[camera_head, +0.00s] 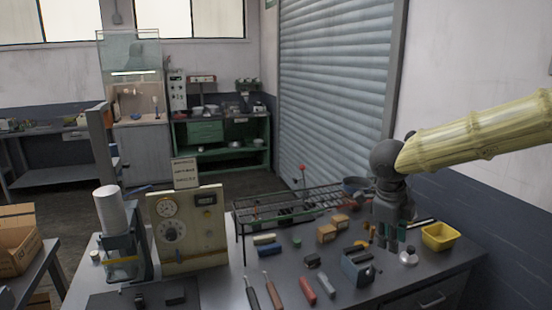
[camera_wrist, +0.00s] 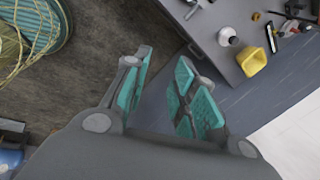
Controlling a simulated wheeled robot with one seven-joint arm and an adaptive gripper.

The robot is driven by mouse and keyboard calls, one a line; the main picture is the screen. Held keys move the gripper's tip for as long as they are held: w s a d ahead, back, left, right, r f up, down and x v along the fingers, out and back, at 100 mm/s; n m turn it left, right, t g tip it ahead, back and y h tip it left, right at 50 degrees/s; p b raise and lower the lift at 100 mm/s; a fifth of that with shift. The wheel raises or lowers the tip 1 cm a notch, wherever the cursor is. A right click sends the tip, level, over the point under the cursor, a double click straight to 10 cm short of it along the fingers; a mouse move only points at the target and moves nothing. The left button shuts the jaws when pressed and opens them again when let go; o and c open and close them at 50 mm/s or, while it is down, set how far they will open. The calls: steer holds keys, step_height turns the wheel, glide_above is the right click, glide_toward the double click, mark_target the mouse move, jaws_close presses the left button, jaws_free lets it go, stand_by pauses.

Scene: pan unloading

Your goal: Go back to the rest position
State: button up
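My gripper (camera_head: 388,242) hangs down from the yellowish arm over the right part of the workbench (camera_head: 235,290). In the wrist view, my gripper (camera_wrist: 165,64) has its two teal-padded fingers spread apart, with nothing between them. A dark, round pan-like item (camera_head: 354,187) sits at the right end of the wire rack (camera_head: 262,208), partly hidden behind my wrist. The yellow tray (camera_head: 439,236) stands at the bench's right side, right of my gripper.
A white-capped flask-like item (camera_head: 408,257) and a grey vise-like block (camera_head: 357,266) stand close under my gripper. Several hand tools and small boxes lie along the bench. A cream dial machine (camera_head: 188,228) stands at left. Open floor shows beyond the bench edge in the wrist view.

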steer(key=d+f+n+t+h+b, duration=0.2)
steer(key=f+n, duration=0.5)
steer(key=f, duration=1.4)
steer(key=s+f+n, duration=0.3)
steer(key=s+f, duration=0.1)
steer(key=f, duration=0.3)
steer(key=s+f+n, duration=0.3)
steer(key=f+n, duration=0.1)
steer(key=f, duration=0.4)
steer(key=s+a+f+n+g+y+b, duration=0.1)
steer(key=s+f+n, duration=0.3)
steer(key=s, duration=0.5)
steer(key=s+a+f+n+g+y+b, duration=0.1)
steer(key=s+a+f+n+y, duration=0.1)
steer(key=s+f, duration=0.6)
steer(key=s+a+f+n+g+y+b, duration=0.1)
steer(key=s+a+f+n, duration=0.3)
steer(key=s, duration=0.7)
step_height(320, 180, down, 2)
steer(key=shift+s+f+n+g+y, duration=0.25)
steer(key=shift+s+n+g+y, duration=0.15)
steer(key=shift+n, duration=0.8)
steer(key=shift+a, duration=0.1)
